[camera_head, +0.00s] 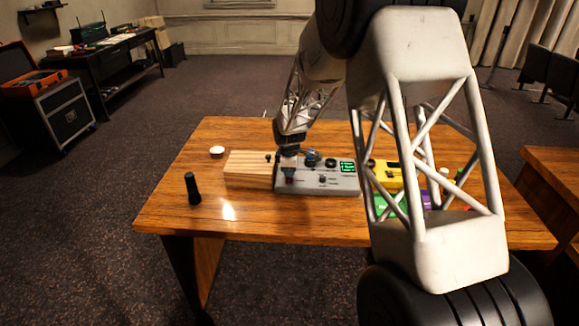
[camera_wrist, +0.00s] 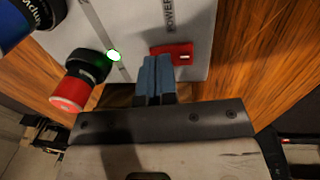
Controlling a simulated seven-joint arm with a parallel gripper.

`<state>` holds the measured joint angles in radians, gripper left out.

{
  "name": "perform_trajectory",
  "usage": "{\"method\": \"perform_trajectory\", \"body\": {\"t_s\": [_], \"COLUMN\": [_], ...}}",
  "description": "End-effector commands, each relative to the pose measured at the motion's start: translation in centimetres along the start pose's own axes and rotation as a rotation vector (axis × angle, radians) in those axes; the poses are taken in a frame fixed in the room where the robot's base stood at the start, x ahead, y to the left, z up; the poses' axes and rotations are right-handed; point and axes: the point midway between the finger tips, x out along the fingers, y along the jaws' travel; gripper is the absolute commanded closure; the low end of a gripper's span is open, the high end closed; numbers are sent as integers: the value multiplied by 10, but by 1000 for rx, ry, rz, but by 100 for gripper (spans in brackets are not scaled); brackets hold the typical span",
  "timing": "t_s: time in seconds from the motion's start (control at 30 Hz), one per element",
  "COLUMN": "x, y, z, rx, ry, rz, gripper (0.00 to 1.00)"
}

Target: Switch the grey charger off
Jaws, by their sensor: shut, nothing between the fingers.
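The grey charger (camera_head: 335,188) lies on the wooden table in the head view, with a lit green display (camera_head: 347,167) and knobs on its top. In the wrist view its pale panel (camera_wrist: 195,15) carries the word POWER beside a red switch (camera_wrist: 180,50). In the head view my gripper (camera_head: 290,165) is over the charger's left end.
A black-and-red knob or plug (camera_wrist: 80,80) is close left of my fingers. A ribbed wooden block (camera_head: 248,165) adjoins the charger's left side. A black upright object (camera_head: 193,190) and a white round item (camera_head: 216,151) stand farther left. A yellow device (camera_head: 385,174) is to the right, partly behind my arm.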

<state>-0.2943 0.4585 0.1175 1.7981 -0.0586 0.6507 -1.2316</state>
Motion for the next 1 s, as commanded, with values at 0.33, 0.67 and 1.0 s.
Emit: {"method": "perform_trajectory", "body": {"t_s": [0.33, 0.67, 1.0], "x": [3, 8, 20], "y": [0, 1, 3], "z": [0, 0, 0], "rx": [0, 2, 0], "ry": [0, -2, -1], "rz": [-1, -53, -144], "gripper": [100, 100, 100]}}
